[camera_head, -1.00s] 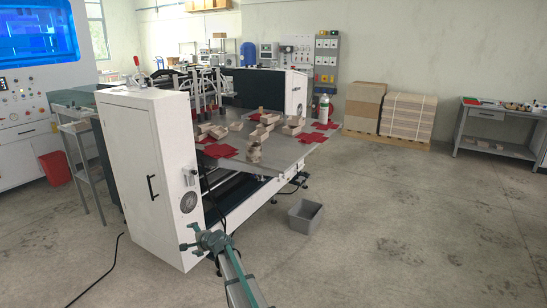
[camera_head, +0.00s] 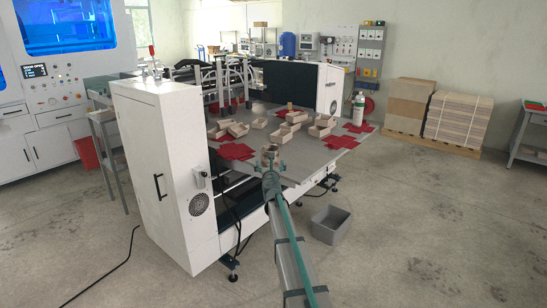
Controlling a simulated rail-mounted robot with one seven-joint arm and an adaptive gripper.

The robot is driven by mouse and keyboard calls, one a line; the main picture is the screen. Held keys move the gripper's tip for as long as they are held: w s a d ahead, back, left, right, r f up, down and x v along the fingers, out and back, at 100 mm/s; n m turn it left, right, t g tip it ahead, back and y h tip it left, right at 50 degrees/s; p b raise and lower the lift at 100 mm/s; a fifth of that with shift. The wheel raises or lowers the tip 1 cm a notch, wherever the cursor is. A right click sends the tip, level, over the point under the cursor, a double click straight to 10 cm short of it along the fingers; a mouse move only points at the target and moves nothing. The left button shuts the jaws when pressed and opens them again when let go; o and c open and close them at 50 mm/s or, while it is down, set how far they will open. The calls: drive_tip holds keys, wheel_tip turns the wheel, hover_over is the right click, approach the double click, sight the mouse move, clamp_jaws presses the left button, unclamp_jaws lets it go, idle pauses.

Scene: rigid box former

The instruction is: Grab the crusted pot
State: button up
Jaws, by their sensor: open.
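No pot can be made out for sure at this size. A small upright tan cylinder (camera_head: 290,106), possibly the crusted pot, stands towards the back of the grey machine table (camera_head: 318,152) among cardboard trays. My gripper (camera_head: 272,164) is at the table's front edge, open and seen from behind, small in the view. It overlaps a small tan stack (camera_head: 270,149) at that edge; I cannot tell whether they touch. The cylinder appears farther back than my gripper.
Several open cardboard trays (camera_head: 238,130) and red cross-shaped sheets (camera_head: 236,151) lie on the table. A white bottle (camera_head: 359,108) stands at its right. A white cabinet (camera_head: 166,174) borders it at left. A grey bin (camera_head: 330,224) sits on the floor, clear to the right.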

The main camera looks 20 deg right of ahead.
drive_tip(key=x, duration=1.1)
drive_tip(key=shift+s+d+f+p, duration=0.1)
drive_tip(key=shift+d+f+p, duration=0.05)
drive_tip(key=shift+d+p, duration=0.15)
drive_tip(key=shift+a, duration=0.1)
drive_tip(key=shift+c, duration=0.2)
drive_tip(key=c, duration=1.3)
drive_tip(key=shift+c, duration=1.3)
drive_tip(key=shift+r, duration=0.2)
